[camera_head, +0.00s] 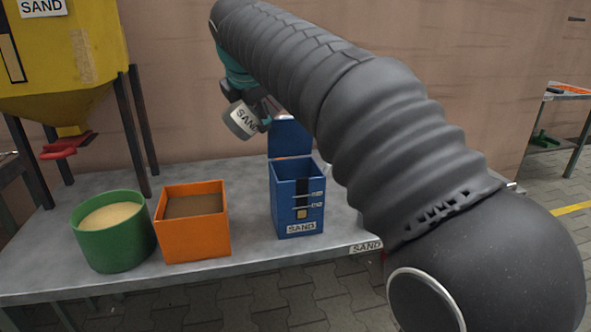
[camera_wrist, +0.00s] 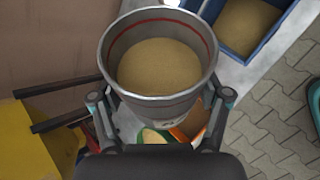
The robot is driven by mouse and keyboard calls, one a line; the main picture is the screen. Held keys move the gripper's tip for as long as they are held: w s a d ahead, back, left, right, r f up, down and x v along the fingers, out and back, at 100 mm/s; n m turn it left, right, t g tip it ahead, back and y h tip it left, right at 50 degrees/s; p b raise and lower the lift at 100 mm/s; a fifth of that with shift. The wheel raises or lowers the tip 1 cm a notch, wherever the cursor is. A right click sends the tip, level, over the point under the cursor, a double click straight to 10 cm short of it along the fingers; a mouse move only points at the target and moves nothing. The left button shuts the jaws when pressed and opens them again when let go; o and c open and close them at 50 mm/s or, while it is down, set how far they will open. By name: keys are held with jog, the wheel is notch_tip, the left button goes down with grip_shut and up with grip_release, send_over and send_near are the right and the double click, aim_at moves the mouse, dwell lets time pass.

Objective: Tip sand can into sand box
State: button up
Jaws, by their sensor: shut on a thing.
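The sand can (camera_head: 241,121) is a grey metal can with a SAND label, held in the air above and slightly left of the sand box. It looks somewhat tilted in the head view. In the wrist view the can (camera_wrist: 160,106) shows a red line inside its rim and pale sand in it. My gripper (camera_head: 260,110) is shut on the can, with a finger on each side (camera_wrist: 160,98). The blue sand box (camera_head: 297,213) stands on the table with its lid up at the back. The wrist view shows sand inside the box (camera_wrist: 243,57).
A green tub (camera_head: 113,243) of pale sand and an orange box (camera_head: 194,240) of brown material stand left of the sand box on the grey table (camera_head: 170,283). A yellow hopper (camera_head: 90,50) on dark legs stands at the back left. A wall is behind.

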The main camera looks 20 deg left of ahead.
jog(key=shift+f+y+b, duration=0.1)
jog(key=shift+y+b, duration=0.2)
jog(key=shift+b, duration=0.15)
dwell(0.5)
jog(key=shift+r+m+g+y+b, duration=0.4)
jog(key=shift+r+m+y+b, duration=0.1)
jog(key=shift+y, duration=0.1)
dwell(1.9)
jog(key=shift+w+d+f+m+g+y+b, duration=0.15)
jog(key=shift+f+m+g+y+b, duration=0.35)
jog(key=shift+b, duration=0.7)
dwell(1.2)
jog(key=shift+w+d+r+g+y, duration=0.3)
jog(key=shift+w+d+r+y, duration=0.1)
jog(key=shift+d+r+y, duration=0.3)
dwell(1.5)
